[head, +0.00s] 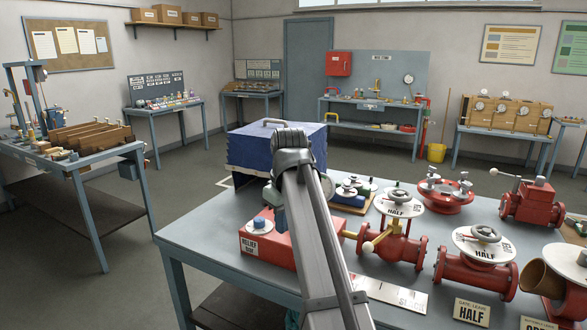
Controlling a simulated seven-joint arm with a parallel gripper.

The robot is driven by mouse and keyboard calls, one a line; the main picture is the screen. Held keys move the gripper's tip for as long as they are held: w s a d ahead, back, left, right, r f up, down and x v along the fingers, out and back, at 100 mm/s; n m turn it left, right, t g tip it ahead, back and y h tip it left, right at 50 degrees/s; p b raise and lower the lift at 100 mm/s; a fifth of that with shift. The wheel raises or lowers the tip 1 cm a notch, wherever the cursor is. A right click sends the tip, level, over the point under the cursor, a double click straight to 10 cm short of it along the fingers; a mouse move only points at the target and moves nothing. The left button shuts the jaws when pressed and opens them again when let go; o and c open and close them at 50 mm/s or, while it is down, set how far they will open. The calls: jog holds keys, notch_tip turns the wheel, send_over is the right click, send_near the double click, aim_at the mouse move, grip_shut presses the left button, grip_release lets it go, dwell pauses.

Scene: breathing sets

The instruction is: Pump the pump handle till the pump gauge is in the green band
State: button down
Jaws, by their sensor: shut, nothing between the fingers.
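A blue pleated box (245,150) with a grey handle (272,122) on its lid stands at the far left of the near table. I cannot tell whether it is the pump. A round white gauge (408,78) is on the blue-grey panel of the back bench. It is too small to read, and no green band shows. I cannot tell whether it is the pump gauge. My arm rises from the bottom centre and bends in front of the blue box. My gripper's fingers are hidden behind the arm.
The near table (205,235) holds a red relief box (265,245), partly behind my arm, and red valves with handwheels (398,202) marked HALF to the right. A left bench (95,165) holds wooden trays. Open floor (180,185) lies between them.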

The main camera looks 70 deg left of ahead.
jog(key=w+a+r+n, duration=0.1)
jog(key=w+a+r, duration=0.2)
jog(key=a+r, duration=0.2)
jog(key=w+a+r+n+g, duration=0.1)
jog(key=w+a+r, duration=0.2)
jog(key=r, duration=0.7)
jog(key=w+a+r+n+g, duration=0.1)
jog(key=w+a+r, duration=0.3)
jog(key=a+r, duration=0.2)
jog(key=shift+a+r+y, duration=0.35)
jog(key=shift+r+y, duration=0.05)
jog(key=shift+r, duration=0.35)
jog(key=shift+w+f, duration=0.1)
jog(key=shift+f, duration=0.05)
jog(key=x, duration=1.2)
jog(key=shift+w+d+f, duration=0.1)
jog(key=shift+w+d, duration=0.15)
jog(key=shift+d, duration=0.05)
jog(key=shift+f, duration=0.85)
jog(key=shift+f, duration=2.35)
